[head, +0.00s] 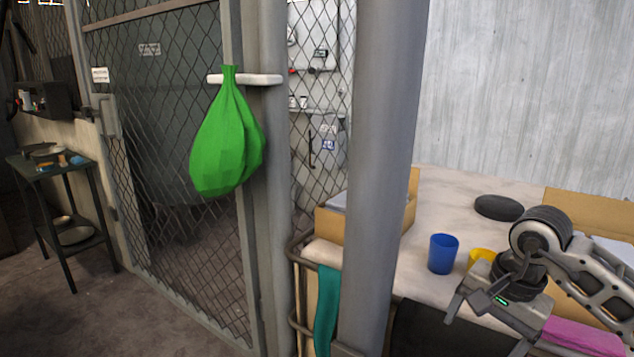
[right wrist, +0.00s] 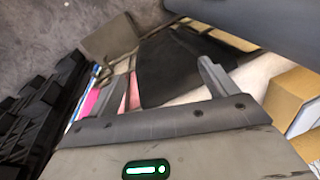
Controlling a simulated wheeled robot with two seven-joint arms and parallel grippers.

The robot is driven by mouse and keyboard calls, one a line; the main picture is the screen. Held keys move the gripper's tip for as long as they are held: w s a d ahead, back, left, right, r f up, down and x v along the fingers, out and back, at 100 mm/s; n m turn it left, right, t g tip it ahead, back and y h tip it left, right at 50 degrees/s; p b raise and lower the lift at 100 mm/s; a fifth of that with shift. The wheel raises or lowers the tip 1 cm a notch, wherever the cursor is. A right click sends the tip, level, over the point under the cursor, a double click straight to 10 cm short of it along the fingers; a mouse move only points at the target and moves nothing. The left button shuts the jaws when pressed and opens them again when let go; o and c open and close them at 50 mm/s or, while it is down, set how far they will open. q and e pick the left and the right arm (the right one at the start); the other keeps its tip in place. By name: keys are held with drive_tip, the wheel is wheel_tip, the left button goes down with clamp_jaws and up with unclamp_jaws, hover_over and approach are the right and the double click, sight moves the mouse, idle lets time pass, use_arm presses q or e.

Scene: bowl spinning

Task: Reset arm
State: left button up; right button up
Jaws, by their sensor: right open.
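My right gripper (head: 487,325) is at the lower right of the head view, above the front edge of the workbench (head: 445,195). Its two fingers are spread apart with nothing between them. In the right wrist view my right gripper (right wrist: 157,78) also shows open, with a dark cloth-like surface (right wrist: 180,75) beyond the fingers. A blue cup (head: 443,253) stands upright on the bench, left of my right wrist. A yellow cup or bowl (head: 481,256) is partly hidden behind my right arm. My left gripper is not in view.
A grey post (head: 380,150) rises at the bench's left end. A green bag (head: 225,145) hangs from a white bar on the mesh fence. A cardboard box (head: 340,222) and a dark round object (head: 499,207) are on the bench. A teal cloth (head: 327,310) hangs at its edge.

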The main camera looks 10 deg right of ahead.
drive_tip(key=s+a+f+m+g+y, duration=0.1)
drive_tip(key=s+a+m+y, duration=0.2)
drive_tip(key=a+y, duration=0.5)
drive_tip(key=s+a+f+m+y, duration=0.1)
drive_tip(key=s+a+m+y, duration=0.2)
drive_tip(key=a, duration=0.9)
drive_tip(key=a+r+m+t+y, duration=0.45)
drive_tip(key=m+t+y, duration=0.2)
drive_tip(key=m, duration=0.65)
drive_tip(key=d+f+m+t+h, duration=0.4)
drive_tip(key=f+m+t+h, duration=0.15)
drive_tip(key=m, duration=0.85)
drive_tip(key=d+f+m+t+h, duration=0.4)
drive_tip(key=m+h, duration=0.3)
drive_tip(key=m, duration=0.8)
drive_tip(key=s+f+m+g+h, duration=0.2)
drive_tip(key=s+f+m+g, duration=0.4)
drive_tip(key=s+f+m, duration=0.3)
wheel_tip(320, 180, down, 4)
drive_tip(key=shift+d+m+h, duration=0.4)
drive_tip(key=shift+d+m, duration=0.05)
drive_tip(key=shift+m, duration=0.55)
